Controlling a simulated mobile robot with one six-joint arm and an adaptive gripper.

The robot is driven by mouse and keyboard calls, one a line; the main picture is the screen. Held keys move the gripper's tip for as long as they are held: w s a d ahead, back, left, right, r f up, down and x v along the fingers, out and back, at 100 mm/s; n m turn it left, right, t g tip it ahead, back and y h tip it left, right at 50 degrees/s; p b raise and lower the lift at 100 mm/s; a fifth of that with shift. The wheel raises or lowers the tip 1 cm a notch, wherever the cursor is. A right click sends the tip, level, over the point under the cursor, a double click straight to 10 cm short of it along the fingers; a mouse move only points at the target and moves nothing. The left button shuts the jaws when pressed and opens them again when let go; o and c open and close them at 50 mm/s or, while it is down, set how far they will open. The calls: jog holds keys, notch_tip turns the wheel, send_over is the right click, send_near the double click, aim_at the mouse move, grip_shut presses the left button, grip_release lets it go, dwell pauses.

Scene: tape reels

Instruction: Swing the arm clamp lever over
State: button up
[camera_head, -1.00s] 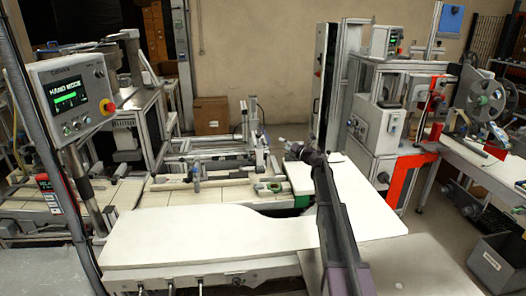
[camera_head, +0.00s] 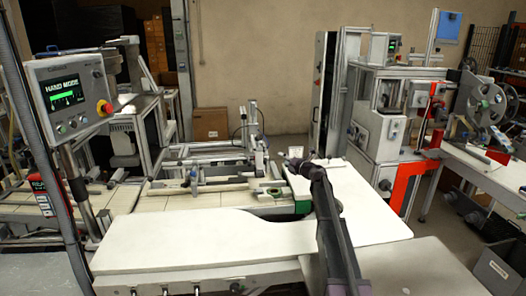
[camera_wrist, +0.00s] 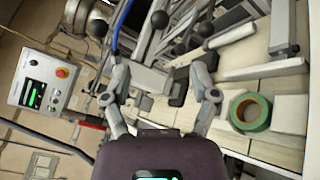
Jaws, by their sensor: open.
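My gripper (camera_wrist: 158,85) is open in the wrist view, its two grey fingers spread wide with no object held between them. Beyond the fingers are dark bars and levers with black knobs; one round knob (camera_wrist: 160,18) is near the top and another (camera_wrist: 205,29) is right of it. I cannot tell for sure which is the arm clamp lever. In the head view my gripper (camera_head: 298,163) is small at the far end of my dark arm, and its fingers are hard to make out there.
A green tape roll (camera_wrist: 250,112) lies right of my right finger on the pale bench. A control panel (camera_head: 70,92) reading HAND MODE stands at left. The white worktop (camera_head: 190,240) is clear. A grey machine (camera_head: 375,130) stands at right.

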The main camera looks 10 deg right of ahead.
jog(key=x, duration=1.3)
jog(key=shift+w+a, duration=0.2)
jog(key=shift+w, duration=0.05)
